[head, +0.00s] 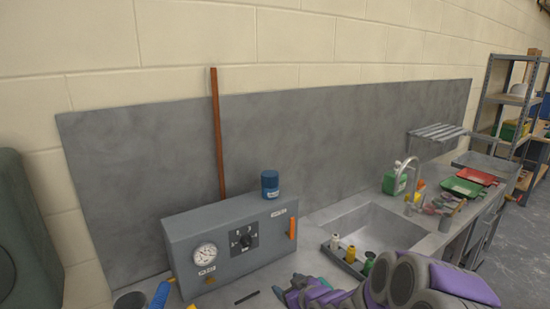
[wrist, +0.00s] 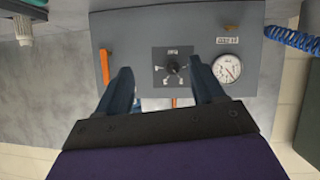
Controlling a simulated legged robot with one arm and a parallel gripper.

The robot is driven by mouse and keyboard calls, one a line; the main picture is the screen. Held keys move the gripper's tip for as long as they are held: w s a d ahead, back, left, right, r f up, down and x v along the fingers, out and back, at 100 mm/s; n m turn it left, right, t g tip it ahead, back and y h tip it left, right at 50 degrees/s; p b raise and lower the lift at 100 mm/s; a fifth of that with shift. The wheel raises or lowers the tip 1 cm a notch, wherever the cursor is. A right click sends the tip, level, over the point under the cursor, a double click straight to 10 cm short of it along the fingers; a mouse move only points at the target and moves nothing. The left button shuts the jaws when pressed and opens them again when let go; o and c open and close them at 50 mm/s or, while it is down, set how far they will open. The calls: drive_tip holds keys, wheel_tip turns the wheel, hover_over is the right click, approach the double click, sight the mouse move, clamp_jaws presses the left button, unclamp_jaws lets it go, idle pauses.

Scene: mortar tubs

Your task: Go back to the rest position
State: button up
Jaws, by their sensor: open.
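My gripper (wrist: 163,84) shows in the wrist view with its two dark blue fingers spread apart and nothing between them. It faces the grey control box (wrist: 195,28), which appears upside down there, and looks apart from it. In the head view my purple and grey arm reaches in at the bottom right, in front of the same box (head: 185,238). The box carries a dial knob (head: 244,239), a round pressure gauge (head: 205,254) and an orange handle (head: 292,228).
A blue jar (head: 270,184) stands on the box. To the right are a sink (head: 372,226) with a tap, a small tray with bottles (head: 346,262), a green container (head: 393,183), green and red trays, and a shelf rack. A wall panel (head: 320,125) stands behind.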

drive_tip(key=s+d+r+m+g+h, duration=0.25)
drive_tip(key=s+d, duration=0.25)
drive_tip(key=s, duration=0.5)
drive_tip(key=s+d+r+m+g+h, duration=0.1)
drive_tip(key=s+d+r+g+h, duration=0.3)
drive_tip(key=s, duration=0.7)
drive_tip(key=s+r+m+g, duration=0.1)
drive_tip(key=s+m+g, duration=0.1)
drive_tip(key=s, duration=1)
drive_tip(key=s+r+m+g, duration=0.2)
drive_tip(key=s+g, duration=0.2)
drive_tip(key=s, duration=0.8)
drive_tip(key=shift+d, duration=0.45)
